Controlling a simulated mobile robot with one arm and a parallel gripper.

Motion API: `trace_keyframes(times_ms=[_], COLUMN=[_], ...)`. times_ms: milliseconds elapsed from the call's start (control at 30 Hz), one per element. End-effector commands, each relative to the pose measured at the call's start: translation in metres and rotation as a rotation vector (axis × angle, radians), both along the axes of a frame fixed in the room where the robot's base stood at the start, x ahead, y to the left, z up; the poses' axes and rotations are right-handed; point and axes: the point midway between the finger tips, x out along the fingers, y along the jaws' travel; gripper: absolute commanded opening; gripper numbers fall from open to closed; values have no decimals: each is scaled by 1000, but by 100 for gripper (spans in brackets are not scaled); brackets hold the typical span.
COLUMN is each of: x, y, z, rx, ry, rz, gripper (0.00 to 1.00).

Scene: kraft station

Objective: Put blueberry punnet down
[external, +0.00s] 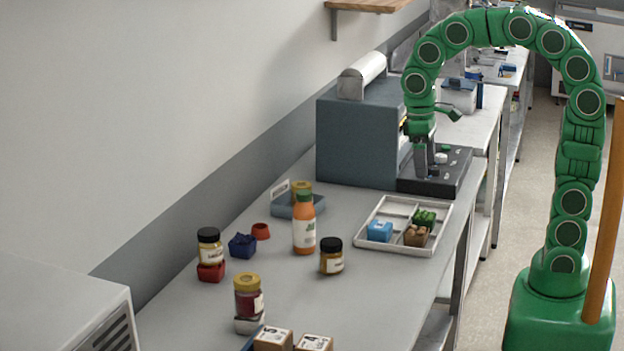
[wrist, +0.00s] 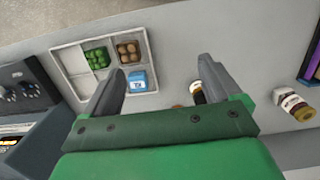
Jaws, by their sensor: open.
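A small blue punnet (external: 380,231), which looks like the blueberry punnet, sits in the near left compartment of a white divided tray (external: 361,243). It also shows in the wrist view (wrist: 138,82) with a white mark on it. My gripper (external: 432,172) hangs above the dark base of the grey-blue machine, behind the tray and apart from the punnet. In the wrist view my gripper (wrist: 161,68) has its two fingers wide apart with nothing between them. The punnet lies beyond the left fingertip there.
A green punnet (external: 425,218) and a brown punnet (external: 416,236) share the tray; one far compartment is empty. An orange bottle (external: 304,232), several jars and a dark blue box (external: 242,245) stand left on the grey counter. The grey-blue machine (external: 355,140) stands behind. Counter in front of the tray is bare.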

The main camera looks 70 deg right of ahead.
Motion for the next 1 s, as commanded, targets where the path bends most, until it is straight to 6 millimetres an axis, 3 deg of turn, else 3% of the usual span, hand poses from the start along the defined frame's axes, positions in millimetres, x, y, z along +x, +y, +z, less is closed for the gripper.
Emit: trace_keyframes(times_ms=[33, 600, 800, 1000], x=[-16, -167, -200, -210], y=[-2, -14, -18, -18], z=[-2, -50, -66, -71], rx=[0, -7, -11, -10], ry=[4, 32, 35, 37], rz=[-1, -10, -17, -18], gripper=[91, 91, 91, 91])
